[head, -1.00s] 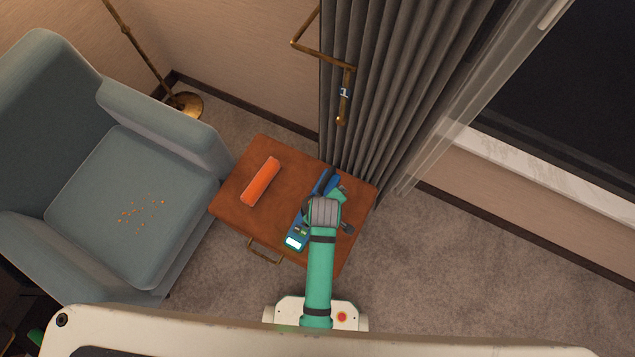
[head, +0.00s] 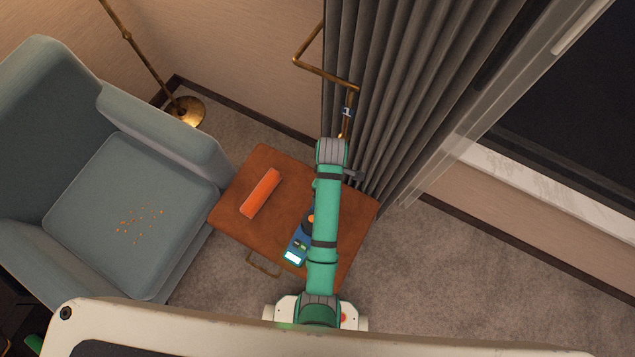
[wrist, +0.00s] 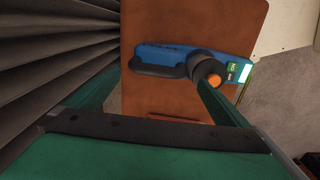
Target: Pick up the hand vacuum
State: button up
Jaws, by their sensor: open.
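The hand vacuum is a blue device with a dark handle, a round orange button and a lit white display. It lies on the brown side table; in the head view its display end (head: 298,247) shows left of my arm, which covers the rest. In the wrist view the vacuum's blue body (wrist: 222,64) stretches across the tabletop. My gripper (wrist: 160,80) is open and empty in the wrist view. Its right finger overlaps the dark round part with the orange button; whether they touch I cannot tell. In the head view my fingers are hidden under the arm.
The side table (head: 235,205) also carries an orange block-like object (head: 261,193) at its left. A blue-grey armchair (head: 130,190) with orange crumbs stands left. Grey curtains (head: 400,80) and a brass rod (head: 325,75) are close behind my arm. Carpet at right is clear.

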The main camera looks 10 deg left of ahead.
jog(key=shift+w+d+f, duration=0.1)
jog(key=shift+w+f, duration=0.05)
jog(key=shift+f, duration=1.7)
jog(key=c, duration=2)
